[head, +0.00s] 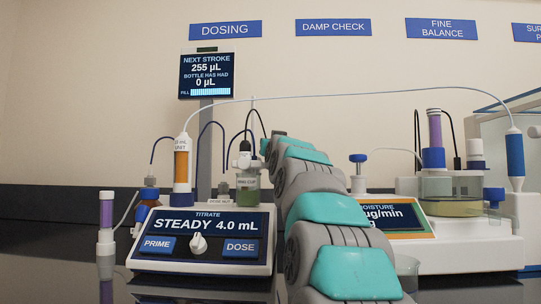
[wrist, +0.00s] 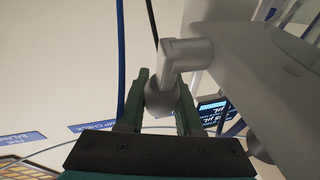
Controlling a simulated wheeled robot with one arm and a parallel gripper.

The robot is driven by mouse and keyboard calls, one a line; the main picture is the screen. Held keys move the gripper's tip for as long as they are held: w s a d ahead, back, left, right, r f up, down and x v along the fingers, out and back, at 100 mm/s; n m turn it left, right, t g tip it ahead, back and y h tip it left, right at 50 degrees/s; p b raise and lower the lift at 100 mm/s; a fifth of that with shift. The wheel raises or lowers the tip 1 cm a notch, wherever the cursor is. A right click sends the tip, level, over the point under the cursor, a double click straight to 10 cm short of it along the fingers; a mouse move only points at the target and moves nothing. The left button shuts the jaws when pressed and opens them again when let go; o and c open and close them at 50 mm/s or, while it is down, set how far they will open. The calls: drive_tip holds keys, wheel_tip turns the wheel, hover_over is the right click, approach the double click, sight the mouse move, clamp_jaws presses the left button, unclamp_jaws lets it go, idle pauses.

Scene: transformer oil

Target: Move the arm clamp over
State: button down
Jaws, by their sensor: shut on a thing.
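In the wrist view my gripper (wrist: 161,98) has its two dark green fingers on either side of a grey rounded knob. It is shut on this knob, which sits at the end of a grey elbow-shaped bar (wrist: 188,52); this looks like the arm clamp. A larger pale grey body (wrist: 265,75) runs beside it at the right. In the head view my grey and teal arm reaches away toward the back and hides much of the middle. The gripper and the clamp cannot be made out clearly there.
The titrate unit (head: 200,246) with its knob stands left of my arm, below a tall display (head: 207,75). A moisture unit (head: 465,245) stands at right. A thin tube (head: 330,92) arches between both sides.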

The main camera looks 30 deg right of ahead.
drive_tip(key=c, duration=0.6)
unclamp_jaws()
drive_tip(key=shift+v, duration=3.95)
drive_tip(key=shift+r, duration=0.1)
